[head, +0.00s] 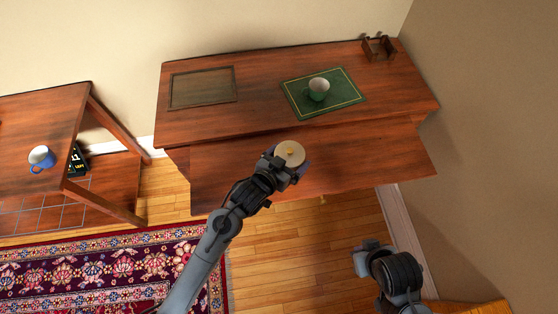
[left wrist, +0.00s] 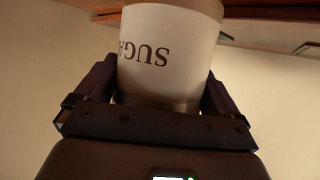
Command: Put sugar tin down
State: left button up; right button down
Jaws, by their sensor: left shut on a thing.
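The sugar tin (head: 290,153) has a cream top with a small yellow knob in the head view. My left gripper (head: 284,166) is shut on it, over the lower front shelf of the desk (head: 370,158); I cannot tell the height of the gap beneath it. In the left wrist view the white tin (left wrist: 168,55) sits between both fingers (left wrist: 160,90), its dark lettering "SUGA" upside down. My right gripper (head: 368,258) is over the floor at the lower right, apart from the desk; its fingers are not clear.
On the desk's upper top (head: 258,88) lie a dark tray (head: 202,88), a green mat (head: 345,99) with a green and white cup (head: 318,89), and a small wooden holder (head: 379,48). The lower shelf's right part is clear.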

pick_arm(q)
jog(key=shift+w+a+f+b, duration=0.2)
jog(key=shift+w+a+f, duration=0.3)
jog(key=shift+f, duration=0.55)
jog(key=shift+w+a+f+b, duration=0.3)
jog(key=shift+a+f, duration=0.35)
jog(key=shift+f, duration=0.45)
jog(key=shift+w+a+f+b, duration=0.15)
jog(key=shift+w+a+f, duration=0.35)
jog(key=shift+f, duration=0.55)
jog(key=shift+a, duration=0.1)
jog(key=shift+f, duration=0.2)
jog(key=o, duration=1)
